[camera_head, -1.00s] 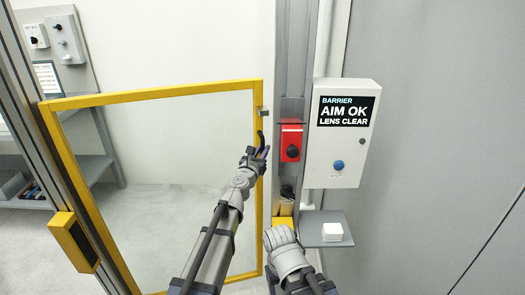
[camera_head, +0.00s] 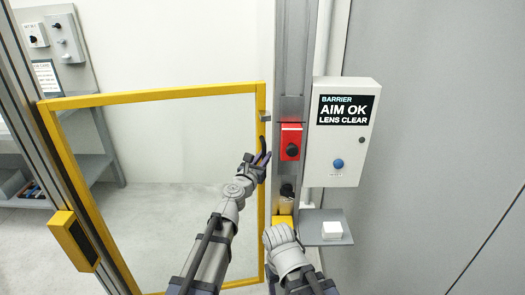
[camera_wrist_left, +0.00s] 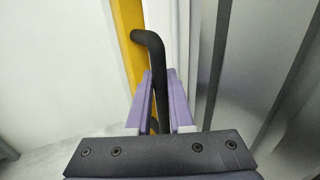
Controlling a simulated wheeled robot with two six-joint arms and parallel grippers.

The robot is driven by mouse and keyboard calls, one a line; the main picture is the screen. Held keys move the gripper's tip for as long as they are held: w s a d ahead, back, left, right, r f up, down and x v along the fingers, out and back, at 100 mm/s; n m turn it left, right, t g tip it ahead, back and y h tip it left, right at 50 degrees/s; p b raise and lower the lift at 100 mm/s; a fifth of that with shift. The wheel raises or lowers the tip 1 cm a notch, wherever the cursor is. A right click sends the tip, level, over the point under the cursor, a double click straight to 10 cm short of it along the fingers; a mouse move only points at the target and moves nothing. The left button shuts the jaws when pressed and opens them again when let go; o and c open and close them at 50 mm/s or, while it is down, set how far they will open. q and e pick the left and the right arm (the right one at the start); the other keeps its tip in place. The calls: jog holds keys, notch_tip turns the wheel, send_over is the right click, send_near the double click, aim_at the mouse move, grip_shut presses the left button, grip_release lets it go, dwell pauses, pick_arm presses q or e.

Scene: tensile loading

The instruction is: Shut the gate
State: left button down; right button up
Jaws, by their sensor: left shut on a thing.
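The gate is a clear panel in a yellow frame (camera_head: 160,96), hinged on the left post. Its free edge stands close beside the grey right post (camera_head: 290,80), with a narrow gap visible at the top. My left gripper (camera_head: 257,160) is shut on the black gate handle (camera_head: 264,147). In the left wrist view, the purple fingers (camera_wrist_left: 161,100) close around the bent black handle (camera_wrist_left: 150,40), beside the yellow frame (camera_wrist_left: 130,45). A small metal piece (camera_head: 264,116) sits on the gate's free edge. My right arm shows at the bottom, but its gripper cannot be made out.
A red box (camera_head: 291,142) with a black knob is on the right post. A white barrier box (camera_head: 341,130) reads "AIM OK, LENS CLEAR". A grey shelf (camera_head: 312,238) below carries a white block (camera_head: 332,230). A bench (camera_head: 95,165) stands behind the gate at left.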

pick_arm(q)
jog(key=shift+s, duration=0.8)
jog(key=c, duration=0.8)
grip_release()
jog(key=shift+d+h, duration=0.15)
jog(key=shift+h, duration=0.15)
